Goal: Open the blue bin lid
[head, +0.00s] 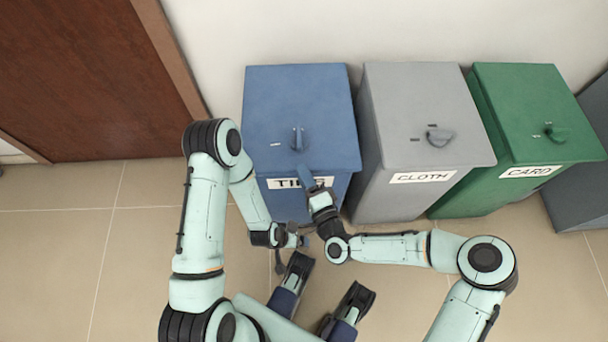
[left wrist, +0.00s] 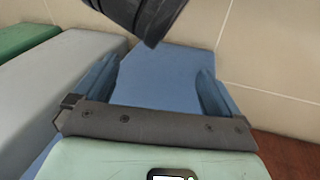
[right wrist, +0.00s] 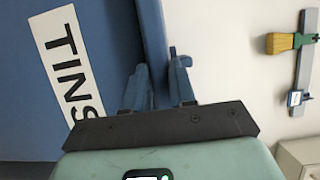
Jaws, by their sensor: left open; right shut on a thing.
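The blue bin (head: 340,195) carries a TINS label (head: 275,184), partly covered by my right gripper in the head view. Its blue lid (head: 298,95) looks closed and has a small handle (head: 297,140) on top. My right gripper (head: 307,178) is at the lid's front edge. In the right wrist view its fingers (right wrist: 160,85) sit on both sides of the blue lid edge (right wrist: 154,35), and it is shut on that edge. My left gripper (head: 301,241) is open, low in front of the bin. In the left wrist view, blue bin surface (left wrist: 165,75) shows beyond its spread fingers (left wrist: 155,95).
A grey CLOTH bin (head: 415,110) stands right of the blue bin, then a green CARD bin (head: 525,105) and a dark bin (head: 590,180). A brown door (head: 90,80) is at the left. Tiled floor (head: 60,240) is clear there. A yellow brush (right wrist: 280,43) hangs on the wall.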

